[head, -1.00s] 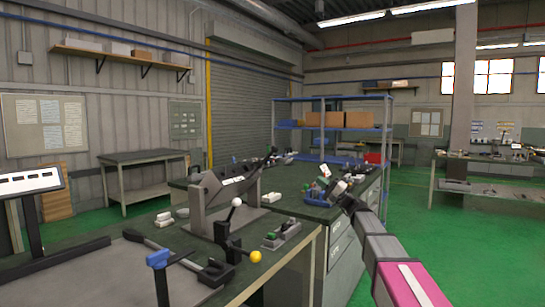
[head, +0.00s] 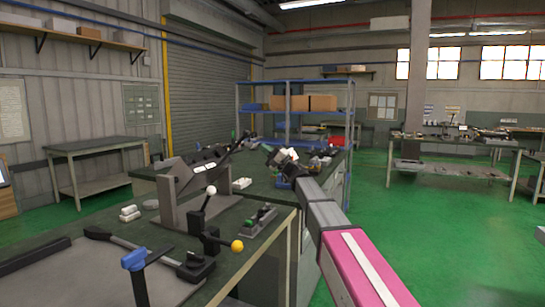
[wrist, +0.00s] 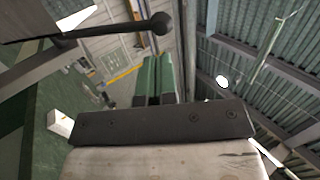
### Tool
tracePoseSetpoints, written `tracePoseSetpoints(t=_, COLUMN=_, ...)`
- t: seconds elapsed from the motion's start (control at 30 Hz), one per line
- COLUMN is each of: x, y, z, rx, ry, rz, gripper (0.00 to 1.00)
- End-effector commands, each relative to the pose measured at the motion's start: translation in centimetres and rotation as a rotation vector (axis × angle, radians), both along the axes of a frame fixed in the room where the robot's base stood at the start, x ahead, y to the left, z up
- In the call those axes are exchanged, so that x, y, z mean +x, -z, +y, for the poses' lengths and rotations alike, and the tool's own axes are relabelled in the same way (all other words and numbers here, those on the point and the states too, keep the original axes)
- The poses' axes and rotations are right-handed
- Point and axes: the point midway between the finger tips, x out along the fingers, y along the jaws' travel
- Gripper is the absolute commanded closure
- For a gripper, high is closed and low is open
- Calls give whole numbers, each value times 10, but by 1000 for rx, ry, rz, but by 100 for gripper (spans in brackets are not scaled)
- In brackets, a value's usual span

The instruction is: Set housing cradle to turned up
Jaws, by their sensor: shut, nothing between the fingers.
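The housing cradle (head: 178,192) appears to be the grey bracket with a tilted dark plate on the near workbench, left of centre in the head view. A dark rod rises from it to the upper right. In the wrist view, a dark rod ending in a ball knob (wrist: 161,22) crosses the upper left; it is probably this cradle's handle. My gripper (wrist: 154,62) has green fingers, shut and empty, pointing near the knob but apart from it. In the head view my arm reaches from the lower right, its end right of the cradle; the fingertips are unclear there.
A lever with a white knob (head: 211,190) and yellow knob (head: 237,246) stands before the cradle. A blue-topped post (head: 134,259) is at the front. Green floor (head: 440,240) is open to the right.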

Motion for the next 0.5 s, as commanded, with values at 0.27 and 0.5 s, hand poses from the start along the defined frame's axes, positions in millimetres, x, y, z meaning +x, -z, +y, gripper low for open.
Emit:
tracePoseSetpoints(t=0.27, x=12, y=-26, z=37, rx=0, ry=0, rz=0, gripper=100)
tracePoseSetpoints(t=0.5, x=15, y=-34, z=50, rx=0, ry=0, rz=0, gripper=100)
